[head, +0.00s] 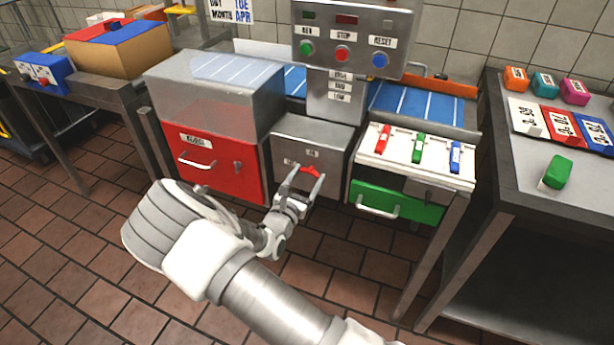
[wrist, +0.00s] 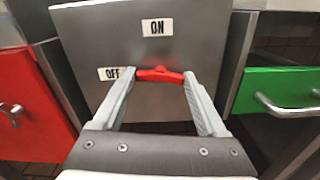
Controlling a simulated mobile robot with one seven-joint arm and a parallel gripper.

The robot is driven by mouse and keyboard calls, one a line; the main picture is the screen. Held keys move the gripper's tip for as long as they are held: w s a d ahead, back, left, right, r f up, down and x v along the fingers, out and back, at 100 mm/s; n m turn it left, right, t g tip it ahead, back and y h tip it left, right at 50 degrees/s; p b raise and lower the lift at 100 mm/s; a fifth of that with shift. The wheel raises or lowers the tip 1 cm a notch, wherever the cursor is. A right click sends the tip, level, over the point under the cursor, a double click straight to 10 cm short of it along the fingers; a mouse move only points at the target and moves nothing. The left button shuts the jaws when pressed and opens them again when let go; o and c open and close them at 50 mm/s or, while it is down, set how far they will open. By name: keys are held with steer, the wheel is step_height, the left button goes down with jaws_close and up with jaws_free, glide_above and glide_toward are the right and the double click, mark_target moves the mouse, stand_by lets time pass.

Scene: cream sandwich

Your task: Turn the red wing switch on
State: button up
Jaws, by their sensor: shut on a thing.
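The red wing switch (wrist: 160,75) is on the front of a grey metal box (head: 330,140), below the console. In the wrist view its wing lies roughly level. Its left end is near the OFF label (wrist: 110,73), and the ON label (wrist: 157,27) is above it. My gripper (head: 307,173) is at the box front with its two fingers on either side of the wing, shut on it. The switch also shows small and red in the head view (head: 310,169), partly hidden by the fingers.
A red drawer (head: 215,150) is left of the grey box, and a green drawer (head: 395,203) with a protruding handle is to its right. Above it is a console (head: 350,20) with green, red and blue buttons. A panel with several coloured levers (head: 405,170) is at right.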

steer(key=m, duration=0.4)
steer(key=m+b, duration=0.1)
steer(key=m, duration=0.3)
steer(key=shift+f, duration=0.1)
steer(key=m+b, duration=0.3)
steer(key=m, duration=0.1)
steer(key=shift+f+m, duration=0.1)
steer(key=shift+m, duration=0.2)
steer(key=shift+m+b, duration=1.6)
steer(key=shift+m, duration=0.2)
steer(key=o, duration=1.3)
steer(key=shift+r, duration=0.2)
steer(key=shift+s, duration=0.15)
steer(key=p+v, duration=0.2)
steer(key=v, duration=1.5)
